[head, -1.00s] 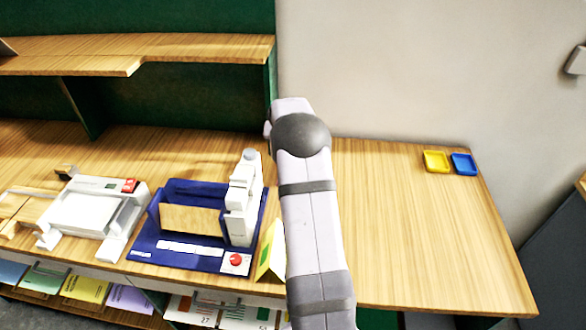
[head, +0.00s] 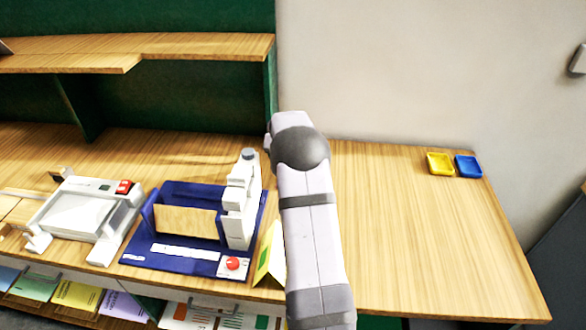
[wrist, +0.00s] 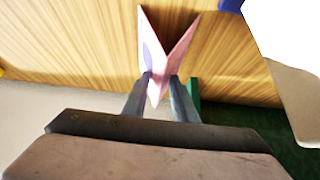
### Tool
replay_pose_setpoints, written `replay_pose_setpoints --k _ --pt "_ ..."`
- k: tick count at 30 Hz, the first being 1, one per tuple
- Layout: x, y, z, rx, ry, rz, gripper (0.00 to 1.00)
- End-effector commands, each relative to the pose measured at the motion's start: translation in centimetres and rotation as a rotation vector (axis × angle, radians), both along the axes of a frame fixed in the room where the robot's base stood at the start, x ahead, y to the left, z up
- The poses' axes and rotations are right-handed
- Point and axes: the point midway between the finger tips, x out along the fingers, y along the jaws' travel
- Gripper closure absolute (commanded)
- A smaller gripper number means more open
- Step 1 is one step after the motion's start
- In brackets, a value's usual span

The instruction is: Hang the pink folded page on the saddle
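The pink folded page (wrist: 170,50) shows in the wrist view as an open V, with its fold towards my wrist. My gripper (wrist: 160,76) has one finger against each outer side of the page near the fold, and appears closed on it. Wood tabletop lies behind the page. In the head view my own arm hides the gripper and the pink page. A blue-based machine (head: 180,262) with a white upright head and a wooden panel stands left of my arm. I cannot tell which part is the saddle.
A yellow folded page (head: 268,255) stands beside the blue base at the table's front. A white device (head: 75,215) is further left. A yellow tray (head: 440,163) and a blue tray (head: 468,166) sit at the back right. The right tabletop is otherwise clear.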

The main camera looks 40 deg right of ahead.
Motion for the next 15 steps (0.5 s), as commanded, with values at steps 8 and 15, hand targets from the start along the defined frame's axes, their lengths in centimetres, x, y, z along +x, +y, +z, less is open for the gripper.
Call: replay_pose_setpoints --k 8,15 --pt "0.0 0.0 0.3 0.0 0.0 0.0 0.86" --pt "0.0 0.0 1.7 -0.001 -0.001 0.0 0.86"
